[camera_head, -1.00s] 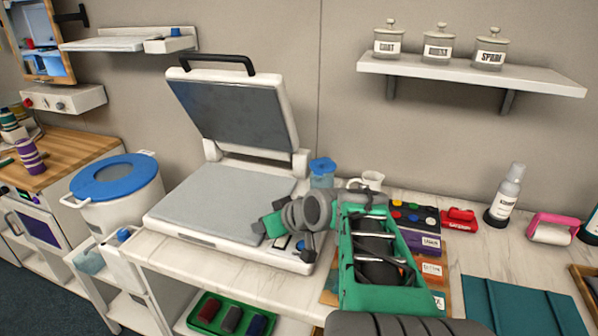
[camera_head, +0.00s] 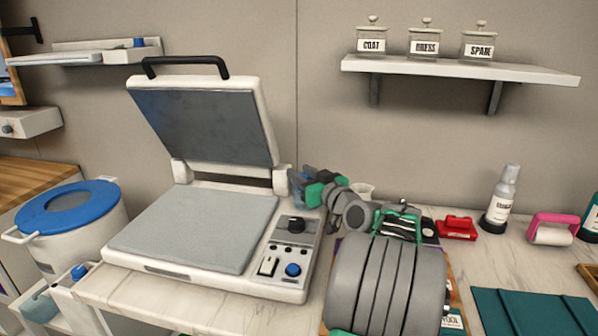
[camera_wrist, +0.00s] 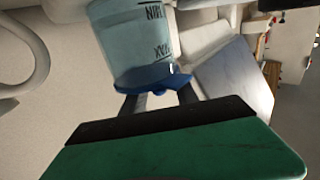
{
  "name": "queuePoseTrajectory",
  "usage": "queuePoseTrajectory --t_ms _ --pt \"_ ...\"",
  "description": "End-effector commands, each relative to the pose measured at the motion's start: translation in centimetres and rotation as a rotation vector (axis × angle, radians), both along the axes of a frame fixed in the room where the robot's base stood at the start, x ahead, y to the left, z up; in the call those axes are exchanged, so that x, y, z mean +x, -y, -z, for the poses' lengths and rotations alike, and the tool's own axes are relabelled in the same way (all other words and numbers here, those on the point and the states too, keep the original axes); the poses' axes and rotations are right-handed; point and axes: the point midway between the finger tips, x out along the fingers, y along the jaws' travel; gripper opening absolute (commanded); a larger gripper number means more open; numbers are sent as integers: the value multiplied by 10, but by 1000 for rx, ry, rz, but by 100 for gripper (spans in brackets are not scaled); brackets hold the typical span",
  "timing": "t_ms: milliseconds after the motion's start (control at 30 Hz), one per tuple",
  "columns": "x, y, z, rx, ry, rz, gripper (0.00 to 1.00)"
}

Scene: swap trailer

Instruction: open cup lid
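In the wrist view a clear bluish cup (camera_wrist: 135,42) with inverted MIN and MAX marks shows upside down. Its blue lid (camera_wrist: 152,84) sits on the rim and looks closed, with a small tab facing my gripper. My gripper (camera_wrist: 160,98) has its two dark fingers apart, with a gap between them. The fingertips reach the lid's edge; whether they touch it I cannot tell. In the head view my gripper (camera_head: 308,178) is at the cup's place, right of the press, and mostly hides the cup.
An open press (camera_head: 190,228) stands left of my gripper. A red block (camera_head: 456,228), a spray bottle (camera_head: 501,200) and a pink roller (camera_head: 552,230) stand further right. A shelf with jars (camera_head: 460,68) hangs above.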

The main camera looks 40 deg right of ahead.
Motion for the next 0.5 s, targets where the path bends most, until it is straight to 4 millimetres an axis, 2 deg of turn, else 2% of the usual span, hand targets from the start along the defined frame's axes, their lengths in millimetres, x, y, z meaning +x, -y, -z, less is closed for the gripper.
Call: queuePoseTrajectory --t_ms 100,367,500 --pt "11 1 0 1 -1 0 36" --pt "14 2 0 1 -1 1 36" --pt "13 2 0 1 -1 1 25"
